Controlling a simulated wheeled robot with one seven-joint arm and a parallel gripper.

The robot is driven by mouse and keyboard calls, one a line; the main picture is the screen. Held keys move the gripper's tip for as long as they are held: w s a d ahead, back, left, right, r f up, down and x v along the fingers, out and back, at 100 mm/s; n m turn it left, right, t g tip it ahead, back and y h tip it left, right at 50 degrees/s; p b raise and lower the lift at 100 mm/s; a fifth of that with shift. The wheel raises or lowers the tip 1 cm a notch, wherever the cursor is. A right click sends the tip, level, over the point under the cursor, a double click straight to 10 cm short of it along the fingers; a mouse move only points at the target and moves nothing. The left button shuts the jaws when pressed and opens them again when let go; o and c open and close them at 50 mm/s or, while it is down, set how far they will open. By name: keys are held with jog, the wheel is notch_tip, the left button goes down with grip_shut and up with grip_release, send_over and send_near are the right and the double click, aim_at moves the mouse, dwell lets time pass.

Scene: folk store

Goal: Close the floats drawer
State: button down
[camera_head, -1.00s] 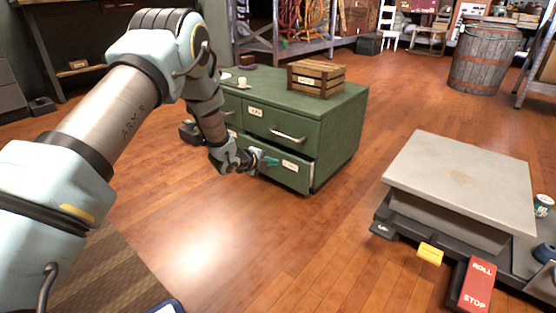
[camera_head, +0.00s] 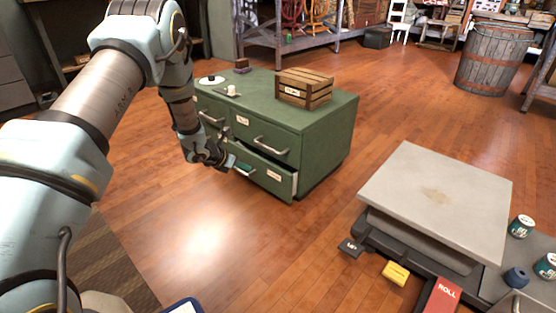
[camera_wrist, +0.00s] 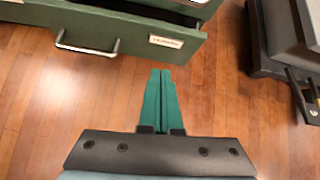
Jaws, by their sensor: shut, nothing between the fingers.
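The green cabinet (camera_head: 325,125) stands on the wood floor with several labelled drawers. Its lower right drawer (camera_head: 277,181) sticks out part way, with a gap above its front. In the wrist view this drawer front (camera_wrist: 128,33) is at the top left, with a metal handle (camera_wrist: 86,47) and a white label (camera_wrist: 166,42) too blurred to read. My gripper (camera_head: 238,168) is in front of the cabinet, near the left end of this drawer. In the wrist view my gripper's green fingers (camera_wrist: 160,75) are together and empty, pointing at the floor just below and in front of the drawer front.
A wooden crate (camera_head: 303,88) and small items stand on the cabinet top. Open wood floor (camera_head: 210,235) lies in front of the cabinet. A barrel (camera_head: 492,60) stands far back right.

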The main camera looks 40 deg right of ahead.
jog(key=shift+m, duration=0.7)
jog(key=shift+w+d+r+b+x, duration=0.1)
jog(key=shift+d+r+b+x, duration=0.45)
jog(key=shift+x, duration=1.6)
jog(key=shift+w+d+r+b+x, duration=0.1)
jog(key=shift+b+x, duration=0.8)
jog(key=shift+x, duration=1.2)
jog(key=shift+w+d+r+b+x, duration=0.1)
jog(key=shift+d+r+b+x, duration=0.45)
jog(key=shift+x, duration=1.6)
jog(key=shift+a+f, duration=0.2)
jog(key=shift+a, duration=0.05)
